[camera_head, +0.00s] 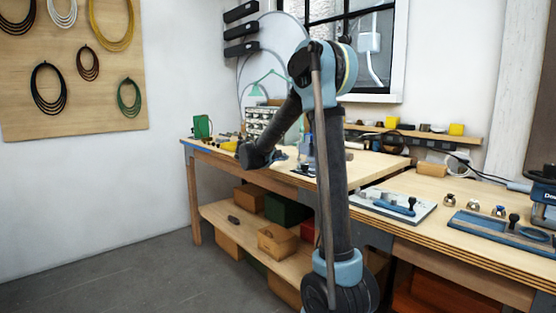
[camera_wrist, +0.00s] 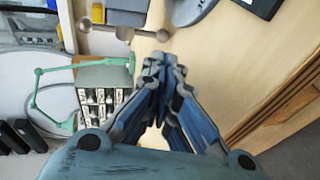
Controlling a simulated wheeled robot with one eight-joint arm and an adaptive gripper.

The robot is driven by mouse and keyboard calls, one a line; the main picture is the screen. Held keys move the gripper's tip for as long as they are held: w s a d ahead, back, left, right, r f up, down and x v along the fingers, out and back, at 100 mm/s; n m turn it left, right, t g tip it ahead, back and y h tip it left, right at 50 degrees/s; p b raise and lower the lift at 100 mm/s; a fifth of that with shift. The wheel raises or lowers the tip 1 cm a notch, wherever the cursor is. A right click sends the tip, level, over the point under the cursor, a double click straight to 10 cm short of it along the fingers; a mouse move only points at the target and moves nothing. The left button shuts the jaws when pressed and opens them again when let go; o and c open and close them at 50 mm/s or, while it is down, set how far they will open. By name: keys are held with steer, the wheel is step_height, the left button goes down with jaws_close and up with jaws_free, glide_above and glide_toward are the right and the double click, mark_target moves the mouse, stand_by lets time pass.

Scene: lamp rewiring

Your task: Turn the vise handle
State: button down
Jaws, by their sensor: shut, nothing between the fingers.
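A pale metal bar with round knobs, which looks like the vise handle (camera_wrist: 124,32), shows near the top of the wrist view. My gripper (camera_wrist: 165,68) points up at it in that view, with its fingertips together and empty. A gap shows between the fingertips and the bar, and I see no contact. In the head view my gripper (camera_head: 252,158) is over the left part of the workbench. A grey-blue piece on the bench beside my arm may be the vise (camera_head: 306,156). My arm hides part of it, and its handle cannot be made out there.
The wooden workbench (camera_head: 390,165) runs along the wall. A small-parts cabinet (camera_wrist: 103,93) and a green lamp arm (camera_wrist: 42,72) are near my gripper. A tray with blue tools (camera_head: 392,204) lies to the right. Boxes stand on the lower shelf (camera_head: 225,215).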

mark_target(293, 163)
steer(key=x, duration=0.8)
steer(key=shift+w+d+f, duration=0.1)
steer(key=shift+w+d, duration=0.1)
steer(key=shift+w+d+f, duration=0.15)
steer(key=shift+d+f, duration=0.1)
